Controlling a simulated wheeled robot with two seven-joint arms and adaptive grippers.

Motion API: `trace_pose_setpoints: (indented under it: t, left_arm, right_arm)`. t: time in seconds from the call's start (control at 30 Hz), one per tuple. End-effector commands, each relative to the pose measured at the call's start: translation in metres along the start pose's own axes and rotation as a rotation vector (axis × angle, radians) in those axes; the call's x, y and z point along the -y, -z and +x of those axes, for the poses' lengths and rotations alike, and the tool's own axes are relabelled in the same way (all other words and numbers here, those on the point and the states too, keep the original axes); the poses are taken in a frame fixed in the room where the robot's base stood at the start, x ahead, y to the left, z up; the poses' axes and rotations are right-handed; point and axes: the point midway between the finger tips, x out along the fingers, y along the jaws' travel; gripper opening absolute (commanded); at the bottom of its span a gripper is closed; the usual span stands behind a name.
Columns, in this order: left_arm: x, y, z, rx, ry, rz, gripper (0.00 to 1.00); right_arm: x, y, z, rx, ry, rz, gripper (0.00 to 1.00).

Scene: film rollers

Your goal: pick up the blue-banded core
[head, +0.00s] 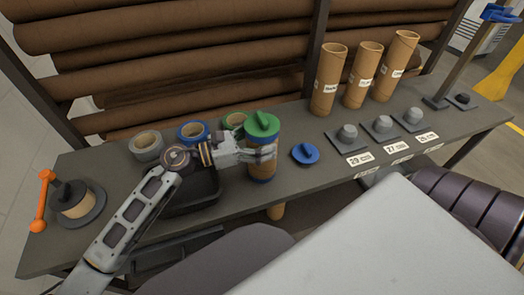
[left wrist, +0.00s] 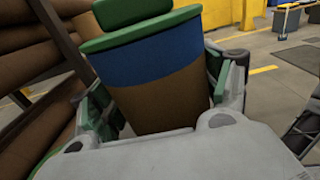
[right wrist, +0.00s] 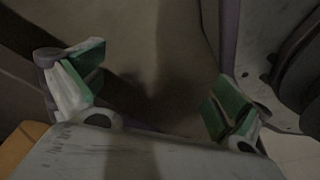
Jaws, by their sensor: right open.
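The blue-banded core (head: 263,163) is a brown cardboard tube, upright at the front of the bench, with a blue band and a green cap (head: 263,124) with a raised grip on top. Its blue band (left wrist: 155,58) and brown wall fill the left wrist view. My left gripper (head: 264,154) has its fingers on either side of the tube below the cap, pads against its wall. Whether its base touches the bench I cannot tell. My right gripper (right wrist: 158,95) is open and empty in the right wrist view; it does not show in the head view.
A blue cap (head: 305,154) lies just right of the core. Tape-like rolls (head: 147,145) stand behind my left arm, and a black tray (head: 190,193) lies under it. Three plain tubes (head: 328,82) stand at the back right, behind grey knobs (head: 347,133). An orange-handled crank (head: 42,198) is far left.

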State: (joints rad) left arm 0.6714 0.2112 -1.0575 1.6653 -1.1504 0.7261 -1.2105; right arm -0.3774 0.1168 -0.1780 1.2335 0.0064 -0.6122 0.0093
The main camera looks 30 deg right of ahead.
Motion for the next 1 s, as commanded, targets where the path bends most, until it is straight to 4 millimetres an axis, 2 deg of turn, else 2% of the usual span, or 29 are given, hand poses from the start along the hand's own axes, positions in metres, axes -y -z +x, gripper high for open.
trace_pose_setpoints:
  t: [0.03, 0.3, 0.67, 0.87, 1.0]
  left_arm:
    - [0.0, 0.0, 0.0, 0.0, 0.0, 0.0, 0.64]
    - [0.0, -0.001, 0.0, 0.001, 0.0, 0.001, 0.31]
    - [0.0, -0.005, 0.0, 0.001, 0.0, 0.002, 0.3]
    - [0.0, -0.023, 0.0, 0.001, 0.0, 0.005, 0.3]
    - [0.0, -0.042, 0.0, 0.0, 0.0, 0.004, 0.3]
  right_arm:
    - [0.001, -0.001, 0.0, 0.001, 0.001, 0.0, 1.0]
    - [0.005, -0.01, 0.0, 0.012, 0.006, 0.003, 1.0]
    - [0.006, -0.011, 0.0, 0.013, 0.006, 0.002, 1.0]
    - [0.002, -0.006, 0.001, 0.002, 0.002, 0.001, 1.0]
    - [-0.003, -0.004, 0.003, -0.01, -0.003, -0.001, 1.0]
